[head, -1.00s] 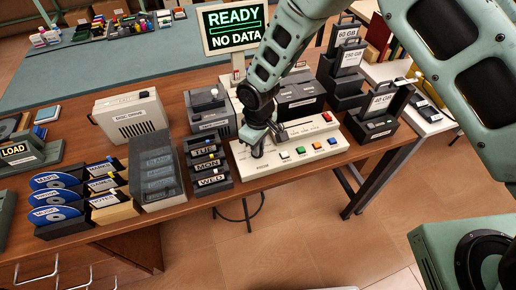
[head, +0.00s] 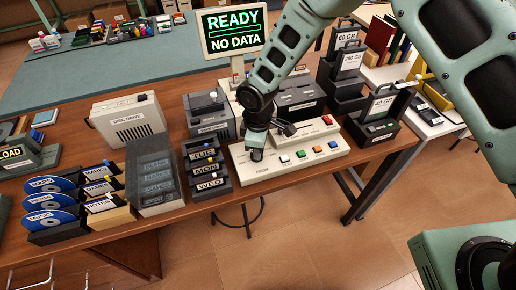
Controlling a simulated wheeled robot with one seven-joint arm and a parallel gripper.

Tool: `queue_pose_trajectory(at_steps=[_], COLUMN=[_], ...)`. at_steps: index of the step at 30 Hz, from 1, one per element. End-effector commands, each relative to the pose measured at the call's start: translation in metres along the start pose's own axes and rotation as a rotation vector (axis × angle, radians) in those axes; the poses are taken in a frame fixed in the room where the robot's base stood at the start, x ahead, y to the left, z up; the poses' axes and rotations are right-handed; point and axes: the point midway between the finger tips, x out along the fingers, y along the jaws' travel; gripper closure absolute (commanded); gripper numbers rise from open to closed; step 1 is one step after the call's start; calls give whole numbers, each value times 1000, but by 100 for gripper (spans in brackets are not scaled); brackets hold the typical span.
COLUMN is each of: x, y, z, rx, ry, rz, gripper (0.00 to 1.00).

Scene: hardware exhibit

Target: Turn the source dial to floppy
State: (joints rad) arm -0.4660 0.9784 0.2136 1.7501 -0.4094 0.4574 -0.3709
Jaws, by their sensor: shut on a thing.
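The cream control console (head: 290,160) sits near the front edge of the wooden desk, with a row of small coloured buttons and a red button on its raised back part. My gripper (head: 256,150) points down over the console's left end and is shut on the source dial (head: 257,156). The dial is mostly hidden by the fingers, and its pointer and markings cannot be read. The screen (head: 234,28) behind reads "READY" and "NO DATA".
Left of the console stand a TUE/MON/WED rack (head: 206,167), a clear-fronted case (head: 154,178) and labelled discs (head: 55,200). A disc drive (head: 130,117) is behind them. Black drive holders (head: 372,125) stand close on the right.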

Motion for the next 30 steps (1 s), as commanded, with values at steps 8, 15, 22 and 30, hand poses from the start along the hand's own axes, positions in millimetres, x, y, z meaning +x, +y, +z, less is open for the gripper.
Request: queue_pose_trajectory(at_steps=[8, 15, 22, 30], x=[-1, 0, -12, -67], y=[1, 0, 1, 2], z=[0, 0, -1, -1], rx=[1, 2, 2, 3], ry=[1, 1, 3, 5], rz=[2, 1, 3, 5], gripper=[73, 65, 65, 65])
